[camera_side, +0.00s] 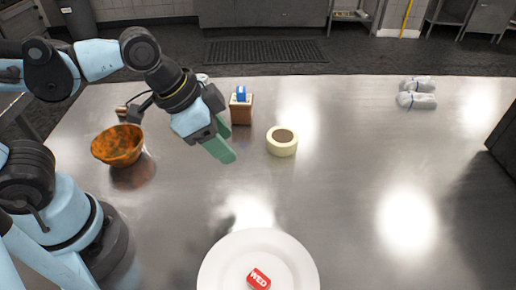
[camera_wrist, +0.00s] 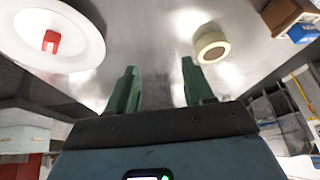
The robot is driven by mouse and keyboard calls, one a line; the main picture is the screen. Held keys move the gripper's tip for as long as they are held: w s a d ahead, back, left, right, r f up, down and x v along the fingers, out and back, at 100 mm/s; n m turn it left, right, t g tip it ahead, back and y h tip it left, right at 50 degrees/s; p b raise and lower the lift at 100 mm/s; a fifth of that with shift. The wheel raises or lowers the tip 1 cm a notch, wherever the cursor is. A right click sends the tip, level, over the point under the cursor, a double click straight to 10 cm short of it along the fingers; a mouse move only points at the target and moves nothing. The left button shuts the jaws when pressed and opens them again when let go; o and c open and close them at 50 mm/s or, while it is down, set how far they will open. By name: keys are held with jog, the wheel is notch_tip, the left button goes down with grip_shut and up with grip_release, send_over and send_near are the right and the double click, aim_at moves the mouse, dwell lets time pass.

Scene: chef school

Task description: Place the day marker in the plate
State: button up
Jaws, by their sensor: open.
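The day marker (camera_side: 259,278) is a small red piece with white letters reading "WED". It lies inside the white round plate (camera_side: 222,262) at the bottom of the side view. In the wrist view the red marker (camera_wrist: 50,41) also shows on the plate (camera_wrist: 75,55) at upper left. My gripper (camera_side: 224,150) has green fingers and hangs above the table, well behind and left of the plate in the side view. In the wrist view the two fingers of my gripper (camera_wrist: 158,75) are apart with nothing between them.
A tape roll (camera_side: 282,141) sits right of my gripper, and a wooden block with a blue item (camera_side: 241,108) stands behind. An orange-brown bowl (camera_side: 118,146) is at left. Wrapped grey items (camera_side: 417,94) lie at the back right. The middle and right of the metal table (camera_side: 350,190) are clear.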

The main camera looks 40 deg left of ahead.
jog(key=w+a+n+t+y, duration=0.2)
jog(key=a+n, duration=0.5)
jog(key=a, duration=0.4)
jog(key=shift+a+r+t+y, duration=0.15)
jog(key=shift+a+t+y, duration=0.05)
jog(key=shift+t+y, duration=0.1)
